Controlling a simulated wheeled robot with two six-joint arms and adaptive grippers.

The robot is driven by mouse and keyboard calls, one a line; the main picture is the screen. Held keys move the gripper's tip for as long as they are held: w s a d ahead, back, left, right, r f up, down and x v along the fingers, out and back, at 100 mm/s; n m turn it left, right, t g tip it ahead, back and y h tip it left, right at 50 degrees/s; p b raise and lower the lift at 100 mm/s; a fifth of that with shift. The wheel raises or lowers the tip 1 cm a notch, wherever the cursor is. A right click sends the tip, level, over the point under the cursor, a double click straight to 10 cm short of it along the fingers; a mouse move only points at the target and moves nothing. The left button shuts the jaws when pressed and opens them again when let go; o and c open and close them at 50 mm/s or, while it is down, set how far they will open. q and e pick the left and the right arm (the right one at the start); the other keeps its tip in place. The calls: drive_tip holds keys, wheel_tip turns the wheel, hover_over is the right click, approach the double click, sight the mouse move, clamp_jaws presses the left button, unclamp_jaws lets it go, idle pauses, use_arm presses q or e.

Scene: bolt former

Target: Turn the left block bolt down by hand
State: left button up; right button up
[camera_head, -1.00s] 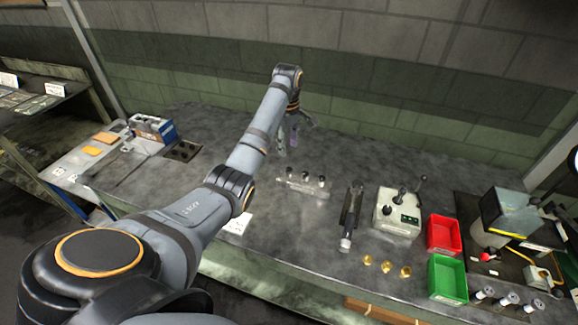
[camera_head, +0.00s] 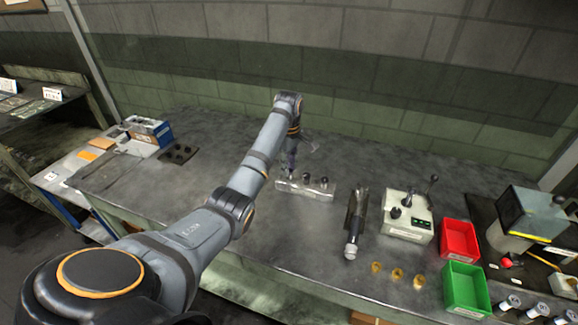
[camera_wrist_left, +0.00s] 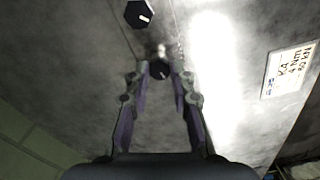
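A pale metal block (camera_head: 318,193) with a row of dark-headed bolts lies on the bench in the head view. My left gripper (camera_head: 290,171) points down at the block's left end, over the left bolt. In the left wrist view, a black bolt head (camera_wrist_left: 159,70) with a white mark sits between the fingertips of my left gripper (camera_wrist_left: 160,76). The fingers are apart, with a gap visible on each side of the head. A second bolt head (camera_wrist_left: 139,14) lies beyond the fingers. My right gripper is not in view.
Right of the block are a dark tool (camera_head: 356,215), a lever control box (camera_head: 408,214), a red bin (camera_head: 460,240) and a green bin (camera_head: 466,289). Several brass pieces (camera_head: 397,274) lie in front. A white label card (camera_wrist_left: 290,70) shows in the wrist view. The bench behind the block is clear.

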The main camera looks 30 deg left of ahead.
use_arm(q)
clamp_jaws()
drive_tip(key=shift+r+p, duration=0.15)
drive_tip(key=shift+p, duration=0.45)
drive_tip(key=m+p, duration=0.7)
drive_tip(key=p, duration=0.3)
drive_tip(key=shift+r+m, duration=0.1)
drive_tip(key=shift+m, duration=0.2)
drive_tip(key=m+p, duration=0.2)
drive_tip(key=m, duration=0.2)
drive_tip(key=shift+m+p, duration=0.3)
drive_tip(key=shift+p, duration=0.1)
drive_tip(key=m+p, duration=0.1)
drive_tip(key=m, duration=0.3)
drive_tip(key=shift+p, duration=0.35)
drive_tip(key=m, duration=0.3)
drive_tip(key=m+p, duration=0.1)
drive_tip(key=m, duration=0.2)
drive_tip(key=shift+w+f, duration=0.1)
drive_tip(key=shift+f, duration=0.1)
drive_tip(key=m, duration=0.5)
drive_tip(key=shift+d+p, duration=0.1)
drive_tip(key=shift+p, duration=0.25)
drive_tip(key=m, duration=0.6)
drive_tip(key=shift+m, duration=0.3)
